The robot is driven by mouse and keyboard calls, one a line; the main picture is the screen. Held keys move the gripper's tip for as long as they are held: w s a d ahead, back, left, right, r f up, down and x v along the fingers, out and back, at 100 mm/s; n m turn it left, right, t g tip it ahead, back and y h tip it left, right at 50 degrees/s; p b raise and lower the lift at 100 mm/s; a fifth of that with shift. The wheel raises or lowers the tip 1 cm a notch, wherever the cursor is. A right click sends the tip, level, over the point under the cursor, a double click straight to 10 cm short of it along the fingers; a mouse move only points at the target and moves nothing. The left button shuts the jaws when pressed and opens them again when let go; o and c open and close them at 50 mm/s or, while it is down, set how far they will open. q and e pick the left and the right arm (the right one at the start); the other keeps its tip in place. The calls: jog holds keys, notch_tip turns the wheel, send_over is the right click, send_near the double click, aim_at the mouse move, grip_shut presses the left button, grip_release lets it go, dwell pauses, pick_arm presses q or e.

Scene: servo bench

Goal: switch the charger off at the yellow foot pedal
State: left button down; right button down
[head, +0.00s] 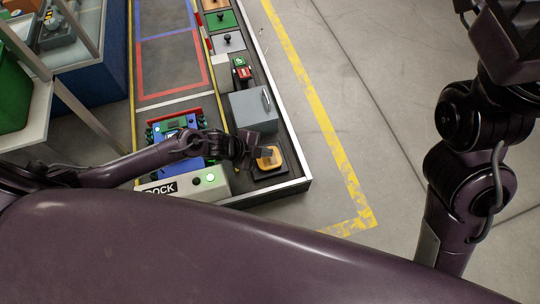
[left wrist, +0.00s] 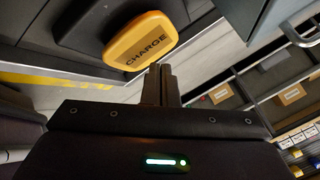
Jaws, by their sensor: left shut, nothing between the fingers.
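The yellow foot pedal (head: 268,160) sits on a dark base at the near right corner of the bench. In the left wrist view the pedal (left wrist: 140,42) is large and bears the word CHARGE. My left gripper (head: 258,149) is right at the pedal, shut and empty. In the left wrist view its closed fingertips (left wrist: 160,70) appear just below the pedal's lettered edge; I cannot tell whether they touch it. The charging dock (head: 205,183) shows a green light, and a blue vehicle (head: 172,143) stands at it. My right arm shows at the right, its gripper out of view.
A grey box (head: 252,108) stands just behind the pedal, with a red device (head: 242,72) and a lever plate (head: 229,41) farther back. The floor right of the bench is clear, marked by a yellow line (head: 325,120).

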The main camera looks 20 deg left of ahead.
pick_arm(q)
jog(key=shift+f, duration=0.1)
dwell(0.5)
jog(key=shift+f, duration=0.35)
jog(key=shift+f+b, duration=0.5)
dwell(0.6)
jog(key=shift+r, duration=0.1)
jog(key=shift+r+p, duration=0.85)
jog(key=shift+p, duration=0.2)
notch_tip(320, 180, up, 6)
jog(key=p, duration=0.6)
